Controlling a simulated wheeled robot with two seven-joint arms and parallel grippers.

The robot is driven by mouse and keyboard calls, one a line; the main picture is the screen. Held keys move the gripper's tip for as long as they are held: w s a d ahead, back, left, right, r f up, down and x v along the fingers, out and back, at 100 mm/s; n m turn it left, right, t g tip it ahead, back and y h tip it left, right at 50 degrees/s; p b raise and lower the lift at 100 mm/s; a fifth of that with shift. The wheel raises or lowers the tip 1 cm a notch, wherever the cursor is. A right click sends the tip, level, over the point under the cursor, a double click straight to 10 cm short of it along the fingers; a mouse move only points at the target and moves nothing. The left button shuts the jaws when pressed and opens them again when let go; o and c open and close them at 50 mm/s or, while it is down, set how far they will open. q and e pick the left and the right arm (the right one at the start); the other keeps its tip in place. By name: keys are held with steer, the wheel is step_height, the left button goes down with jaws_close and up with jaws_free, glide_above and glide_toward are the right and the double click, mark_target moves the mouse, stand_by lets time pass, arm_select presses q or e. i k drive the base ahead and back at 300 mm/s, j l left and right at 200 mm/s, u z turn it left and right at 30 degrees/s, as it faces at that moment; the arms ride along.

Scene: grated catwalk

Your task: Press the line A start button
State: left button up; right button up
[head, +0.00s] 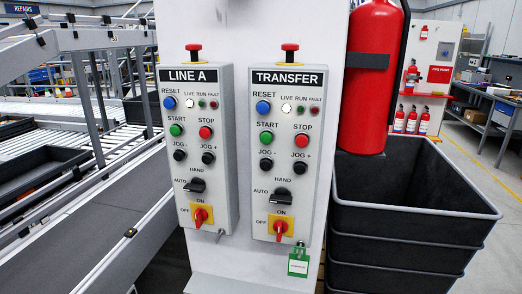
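The LINE A control box (200,150) is mounted on the white panel, left of the TRANSFER box (285,150). The line A start button (176,130) is green, on the left side under the START label. The red stop button (206,132) sits to its right. The blue reset button (169,102) is above it, and the black jog buttons (180,155) are below. The TRANSFER box has its own green start button (266,137). Nothing covers the line A start button. Neither of my grippers shows in the head view.
Red mushroom buttons (194,51) top both boxes. A green tag (298,263) hangs under the TRANSFER box. A red extinguisher (372,85) and stacked black bins (410,205) stand to the right. Conveyor rails (95,215) run along the left.

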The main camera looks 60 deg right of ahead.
mark_target(175, 130)
steer(key=l+z, duration=0.15)
steer(key=z, duration=1.25)
